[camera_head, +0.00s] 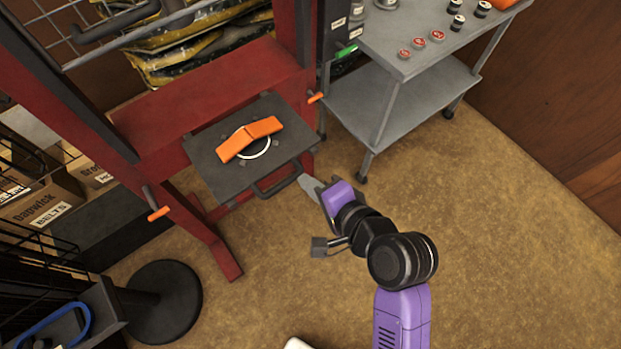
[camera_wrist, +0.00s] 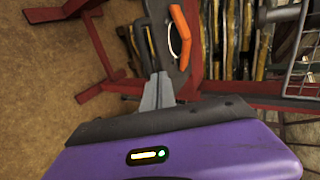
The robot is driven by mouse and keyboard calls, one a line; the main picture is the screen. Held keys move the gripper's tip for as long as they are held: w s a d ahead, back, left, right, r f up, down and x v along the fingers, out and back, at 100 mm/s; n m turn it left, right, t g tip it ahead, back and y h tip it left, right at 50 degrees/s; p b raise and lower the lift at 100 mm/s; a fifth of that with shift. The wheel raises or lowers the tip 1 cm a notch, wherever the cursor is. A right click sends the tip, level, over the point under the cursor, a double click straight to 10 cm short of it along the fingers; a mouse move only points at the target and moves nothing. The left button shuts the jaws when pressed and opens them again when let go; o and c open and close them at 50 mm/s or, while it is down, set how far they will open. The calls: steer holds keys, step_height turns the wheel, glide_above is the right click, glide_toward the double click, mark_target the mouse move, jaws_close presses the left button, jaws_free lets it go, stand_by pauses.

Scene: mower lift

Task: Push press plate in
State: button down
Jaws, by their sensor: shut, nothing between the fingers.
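The press plate (camera_head: 212,165) is a dark square plate on the red press frame (camera_head: 190,95), sticking out toward the front, with a dark bar handle on its front edge (camera_head: 280,187). An orange bent piece (camera_head: 250,139) lies on it over a pale ring. My gripper (camera_head: 308,184) is shut and empty, its tips close to the right end of the handle; I cannot tell whether they touch. In the wrist view, the shut fingers (camera_wrist: 158,85) point at the edge of the dark plate (camera_wrist: 167,50), with the orange piece (camera_wrist: 181,36) beyond.
A grey metal table (camera_head: 400,95) with small jars and tins stands right of the press. Orange-tipped pins (camera_head: 315,97) (camera_head: 160,213) stick out from the press posts. A black round base (camera_head: 165,300) and boxes (camera_head: 45,200) are at left. The carpet (camera_head: 500,230) at right is clear.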

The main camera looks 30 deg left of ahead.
mark_target(284, 164)
steer(key=x, duration=0.7)
steer(key=shift+w+a+f+p, duration=0.2)
steer(key=shift+a+p, duration=0.05)
steer(key=shift+p, duration=0.1)
steer(key=w+a+b, duration=0.2)
steer(key=a, duration=0.5)
steer(key=w+a+b, duration=0.3)
steer(key=a, duration=0.3)
steer(key=w+a+b, duration=0.3)
steer(key=a, duration=0.4)
steer(key=shift+w+a+f, duration=0.15)
steer(key=shift+w+a, duration=0.1)
steer(key=shift+a, duration=0.1)
steer(key=shift+w+a+b, duration=0.25)
steer(key=shift+a+b, duration=0.2)
steer(key=shift+a, duration=0.15)
steer(key=shift+r, duration=0.35)
